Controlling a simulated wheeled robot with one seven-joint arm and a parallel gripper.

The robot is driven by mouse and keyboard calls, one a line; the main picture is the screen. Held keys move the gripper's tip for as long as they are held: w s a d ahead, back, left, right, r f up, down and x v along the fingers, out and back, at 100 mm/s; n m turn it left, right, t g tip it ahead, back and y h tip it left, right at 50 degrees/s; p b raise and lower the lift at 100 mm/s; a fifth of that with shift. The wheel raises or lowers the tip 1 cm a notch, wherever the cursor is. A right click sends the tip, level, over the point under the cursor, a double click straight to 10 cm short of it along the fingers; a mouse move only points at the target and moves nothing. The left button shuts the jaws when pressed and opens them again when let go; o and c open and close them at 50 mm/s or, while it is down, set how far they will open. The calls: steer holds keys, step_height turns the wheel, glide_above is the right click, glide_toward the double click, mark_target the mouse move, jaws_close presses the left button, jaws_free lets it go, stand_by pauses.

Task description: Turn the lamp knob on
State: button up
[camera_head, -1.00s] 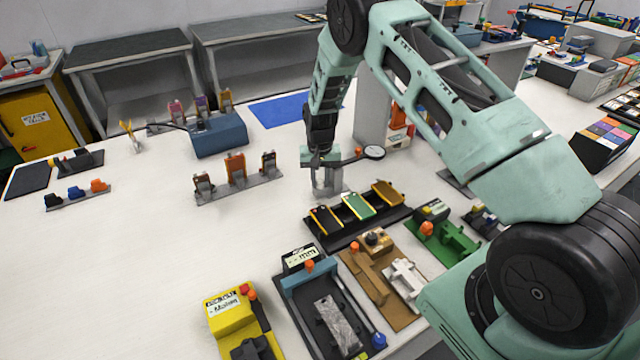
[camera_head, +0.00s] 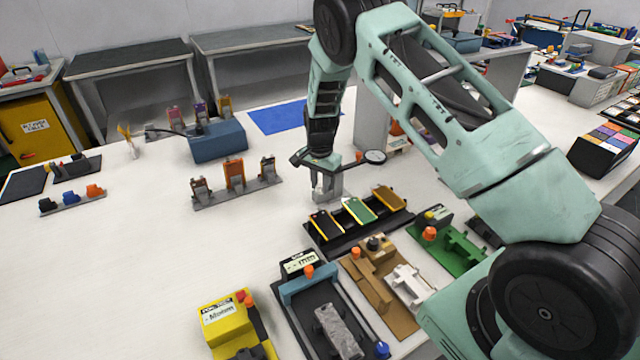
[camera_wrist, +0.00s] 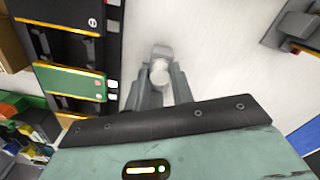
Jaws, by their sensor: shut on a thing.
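My gripper (camera_head: 325,194) points down at the bench, just behind the rack of phone-like plates. In the wrist view its fingers (camera_wrist: 163,84) are shut on a pale round knob-like piece (camera_wrist: 160,72), which sits in front of a small grey block (camera_wrist: 161,50). In the head view my fingers and wrist mostly hide this piece. A round disc-shaped head (camera_head: 375,156), which may belong to the lamp, stands just right of my wrist with a small orange knob (camera_head: 359,155) beside it. I cannot tell whether any light is on.
A black rack (camera_head: 322,248) with several coloured plates lies close in front of my gripper. A stand with clipped pieces (camera_head: 236,189) is to the left, a blue box (camera_head: 219,141) behind it. Fixtures crowd the front right.

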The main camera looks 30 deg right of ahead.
mark_target(320, 185)
stand_by(0.4)
steer(key=o, duration=0.7)
step_height(320, 185, up, 18)
steer(key=b, duration=0.3)
steer(key=shift+f, duration=0.25)
